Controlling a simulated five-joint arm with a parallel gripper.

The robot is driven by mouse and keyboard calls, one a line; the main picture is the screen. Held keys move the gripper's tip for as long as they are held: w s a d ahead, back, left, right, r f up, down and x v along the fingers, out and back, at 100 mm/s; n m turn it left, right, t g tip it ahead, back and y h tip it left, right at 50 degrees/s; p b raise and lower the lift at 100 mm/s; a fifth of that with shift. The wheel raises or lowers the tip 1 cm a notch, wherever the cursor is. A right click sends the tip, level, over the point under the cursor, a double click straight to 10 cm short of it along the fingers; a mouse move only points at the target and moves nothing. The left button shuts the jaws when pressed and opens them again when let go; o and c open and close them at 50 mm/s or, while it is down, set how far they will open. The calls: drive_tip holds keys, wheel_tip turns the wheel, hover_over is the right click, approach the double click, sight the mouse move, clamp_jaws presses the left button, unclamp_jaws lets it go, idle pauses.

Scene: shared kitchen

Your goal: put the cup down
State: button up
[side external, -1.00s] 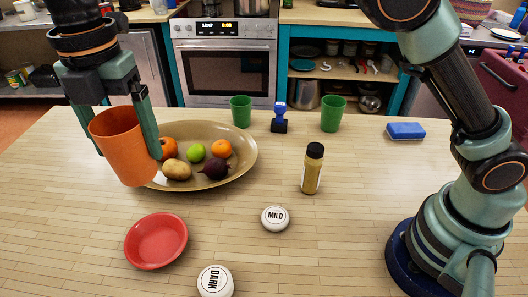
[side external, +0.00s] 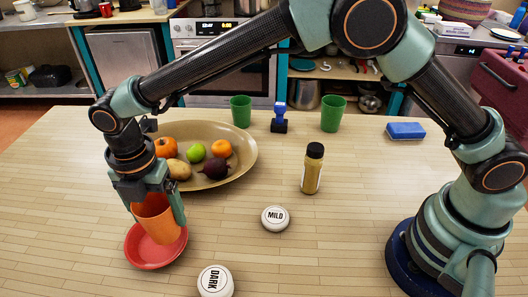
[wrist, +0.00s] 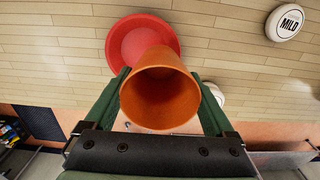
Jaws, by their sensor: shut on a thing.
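My gripper (side external: 156,206) is shut on the orange cup (side external: 158,226), with one finger on each side of it. The cup is upright or nearly so, its mouth facing up toward the wrist camera. In the side view it overlaps the red dish (side external: 139,258) on the table. In the wrist view the cup (wrist: 160,103) covers part of the dish (wrist: 118,45), which extends beyond it. I cannot tell whether the cup's base touches the dish.
A white "DARK" disc (side external: 215,282) and a "MILD" disc (side external: 275,218) lie nearby. A tan platter (side external: 245,160) of fruit and vegetables lies behind the gripper. A bottle (side external: 312,172), two green cups (side external: 240,112) and a blue sponge (side external: 405,131) stand farther off. The right-centre table is clear.

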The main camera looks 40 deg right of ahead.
drive_tip(key=shift+f, duration=1.25)
drive_tip(key=shift+f, duration=0.2)
drive_tip(key=o, duration=1)
drive_tip(key=shift+o, duration=0.2)
